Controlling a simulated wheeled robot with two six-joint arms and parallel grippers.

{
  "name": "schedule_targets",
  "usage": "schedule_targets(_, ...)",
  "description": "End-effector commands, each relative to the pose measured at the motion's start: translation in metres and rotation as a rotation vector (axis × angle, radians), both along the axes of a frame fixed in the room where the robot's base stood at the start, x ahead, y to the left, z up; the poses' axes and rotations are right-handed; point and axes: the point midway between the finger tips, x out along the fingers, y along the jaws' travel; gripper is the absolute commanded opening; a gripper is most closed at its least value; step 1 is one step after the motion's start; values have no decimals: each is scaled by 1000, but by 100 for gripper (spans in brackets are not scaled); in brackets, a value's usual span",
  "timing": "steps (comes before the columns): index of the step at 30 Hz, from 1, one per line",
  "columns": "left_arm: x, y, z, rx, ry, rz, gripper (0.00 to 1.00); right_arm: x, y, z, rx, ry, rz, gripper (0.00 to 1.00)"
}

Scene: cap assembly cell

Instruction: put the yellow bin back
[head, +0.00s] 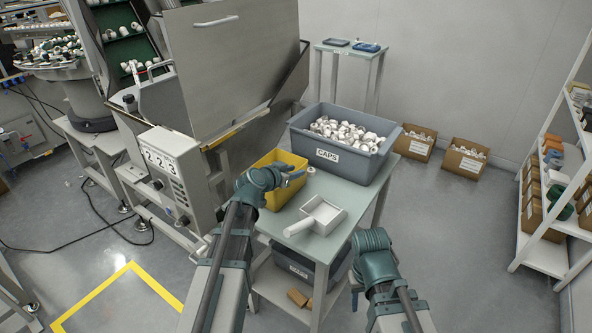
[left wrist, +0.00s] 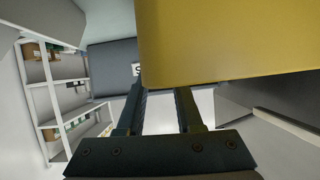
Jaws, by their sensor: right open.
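The yellow bin (head: 277,160) is at the left end of the small table, beside the large grey caps bin; my gripper hides part of its near side. My left gripper (head: 291,176) is at the bin's near right side, its fingers close to the rim. In the left wrist view the yellow bin (left wrist: 235,40) fills the upper right and covers the fingertips. The fingers show a gap at their base, but I cannot tell whether they hold the bin wall. My right gripper (head: 362,277) is open and empty, low at the table's front right.
The table (head: 321,246) also bears a white scoop (head: 322,215) and the grey bin (head: 372,165) labelled CAPS. A hopper machine (head: 235,60) with a control box stands left. A shelf rack (head: 545,215) is at right. The floor between table and rack is clear.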

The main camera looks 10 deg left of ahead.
Motion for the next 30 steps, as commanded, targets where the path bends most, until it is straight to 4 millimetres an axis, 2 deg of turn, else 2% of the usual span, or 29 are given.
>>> schedule_targets(1,-13,3,9,-1,0,3,35,0,0,9,0,0,0,50)
schedule_targets(6,-45,14,25,-1,0,4,35,0,0,25,0,0,0,50)
schedule_targets(15,-84,27,42,-1,0,2,35,0,0,42,0,0,0,50)
schedule_targets(21,-93,31,45,0,-1,1,35,0,0,45,0,0,0,50)
schedule_targets(30,-93,31,45,0,-1,0,35,0,0,45,0,0,0,50)
